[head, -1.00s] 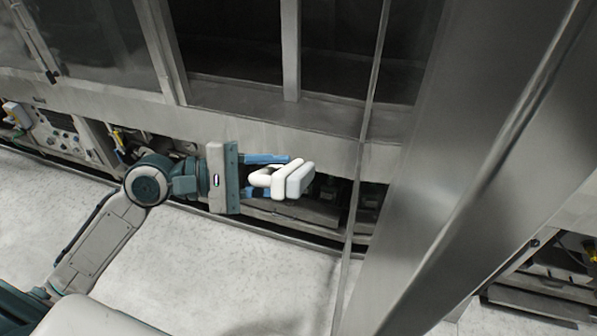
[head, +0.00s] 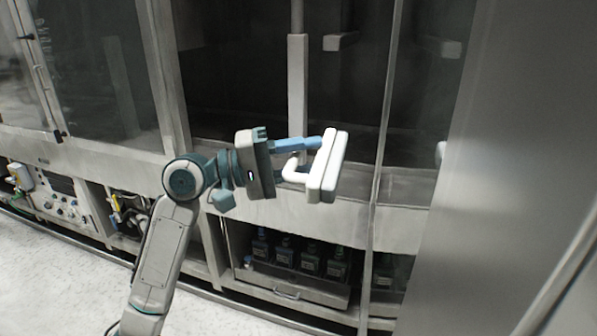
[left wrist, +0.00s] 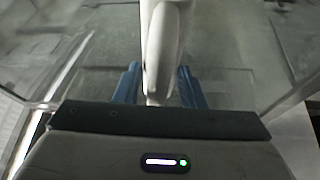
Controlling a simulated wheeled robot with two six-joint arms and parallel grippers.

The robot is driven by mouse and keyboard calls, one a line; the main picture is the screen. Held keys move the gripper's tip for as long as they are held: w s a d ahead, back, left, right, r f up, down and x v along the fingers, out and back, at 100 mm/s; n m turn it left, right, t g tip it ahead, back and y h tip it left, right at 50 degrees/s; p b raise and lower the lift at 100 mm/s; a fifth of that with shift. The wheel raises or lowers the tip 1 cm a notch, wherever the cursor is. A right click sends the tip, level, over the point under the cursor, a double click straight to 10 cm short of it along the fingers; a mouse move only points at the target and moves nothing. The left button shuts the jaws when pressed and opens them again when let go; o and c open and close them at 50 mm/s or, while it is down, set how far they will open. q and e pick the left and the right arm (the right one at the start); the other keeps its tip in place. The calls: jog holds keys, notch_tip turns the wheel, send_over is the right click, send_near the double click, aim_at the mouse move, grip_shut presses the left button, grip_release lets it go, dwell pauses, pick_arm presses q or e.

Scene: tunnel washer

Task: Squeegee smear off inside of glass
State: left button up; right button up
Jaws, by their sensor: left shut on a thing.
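My left gripper (head: 300,160) has blue fingers and is shut on the handle of a white squeegee (head: 330,167). The squeegee's long head is upright, tilted slightly, on the right of the fingers. In the left wrist view the white squeegee (left wrist: 165,45) stands between the blue fingers. A glass pane (head: 412,120) with a thin metal edge is to the right of the squeegee in the head view, with a gap between them in the picture. A pale patch shows on its right side; I cannot tell whether it is a reflection. I cannot make out a smear. My right gripper is not in view.
A steel machine frame (head: 165,90) with a dark interior stands behind the gripper. A low bay holds several dark bottles (head: 310,262). A wide steel panel (head: 520,150) fills the right. Pale floor (head: 50,270) is open at lower left.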

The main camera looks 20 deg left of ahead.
aim_at(342, 164)
pick_arm(q)
jog(key=d, duration=0.2)
jog(key=d+p, duration=0.1)
jog(key=d, duration=0.2)
jog(key=shift+w+r, duration=0.1)
jog(key=shift+w, duration=0.1)
jog(key=shift+d, duration=0.3)
jog(key=shift+w+d+p, duration=0.1)
jog(key=shift+d+p, duration=0.55)
jog(key=shift+d, duration=0.3)
dwell(0.4)
